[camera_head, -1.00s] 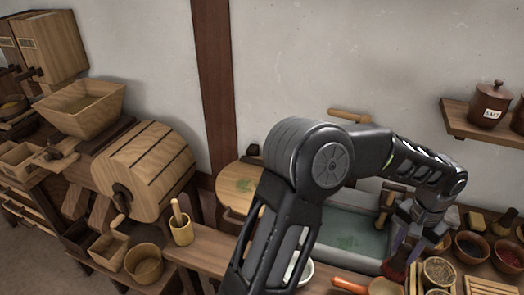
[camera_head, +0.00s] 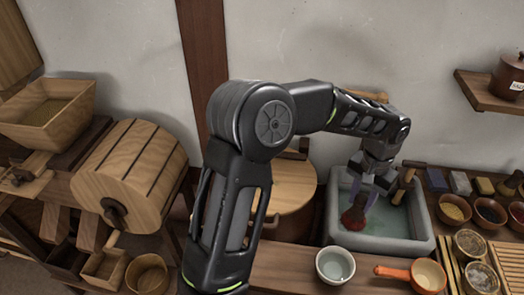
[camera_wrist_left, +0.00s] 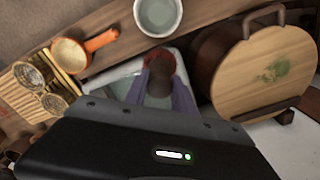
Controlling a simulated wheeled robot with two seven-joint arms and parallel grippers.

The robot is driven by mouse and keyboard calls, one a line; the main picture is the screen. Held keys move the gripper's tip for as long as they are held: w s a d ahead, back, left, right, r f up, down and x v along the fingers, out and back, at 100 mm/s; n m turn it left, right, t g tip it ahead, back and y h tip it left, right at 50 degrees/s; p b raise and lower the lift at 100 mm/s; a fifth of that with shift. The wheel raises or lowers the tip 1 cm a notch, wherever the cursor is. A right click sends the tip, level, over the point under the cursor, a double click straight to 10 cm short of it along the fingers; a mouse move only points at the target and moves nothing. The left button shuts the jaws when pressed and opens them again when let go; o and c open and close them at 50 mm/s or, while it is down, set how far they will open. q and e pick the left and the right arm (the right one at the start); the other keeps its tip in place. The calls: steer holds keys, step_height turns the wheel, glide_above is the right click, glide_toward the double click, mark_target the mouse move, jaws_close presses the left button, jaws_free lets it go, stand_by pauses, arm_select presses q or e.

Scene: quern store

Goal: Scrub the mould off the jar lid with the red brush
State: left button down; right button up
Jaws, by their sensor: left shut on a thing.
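My left gripper (camera_head: 370,192) is shut on the red brush (camera_head: 353,218), whose dark red head points down over the grey water basin (camera_head: 428,240). Whether the bristles touch the water, I cannot tell. In the left wrist view the red brush head (camera_wrist_left: 166,62) shows between the purple fingers (camera_wrist_left: 160,88). The jar lid (camera_wrist_left: 236,92) is a round, pale wooden disc on a dark stand, with a green mould patch (camera_wrist_left: 275,71). In the head view the lid (camera_head: 292,188) is left of the basin, and my arm hides much of it, including the patch. My right gripper is out of view.
A white bowl (camera_head: 335,266) and an orange-handled pan (camera_head: 427,275) stand in front of the basin. Small bowls of spice (camera_head: 454,208) are to its right. A wooden-handled tool (camera_head: 403,186) is at the basin's right edge. A wooden drum (camera_head: 130,175) stands at the left.

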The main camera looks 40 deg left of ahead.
arm_select(q)
steer(key=s+a+r+n+p, duration=0.1)
steer(key=s+a+n+p, duration=0.1)
steer(key=a+n, duration=0.7)
steer(key=s+a+r+n+p, duration=0.1)
steer(key=s+a+n, duration=0.4)
steer(key=a+n, duration=0.5)
steer(key=a, duration=0.8)
steer(key=shift+a+r+p, duration=0.35)
steer(key=shift+a, duration=0.05)
steer(key=shift+s+f, duration=0.1)
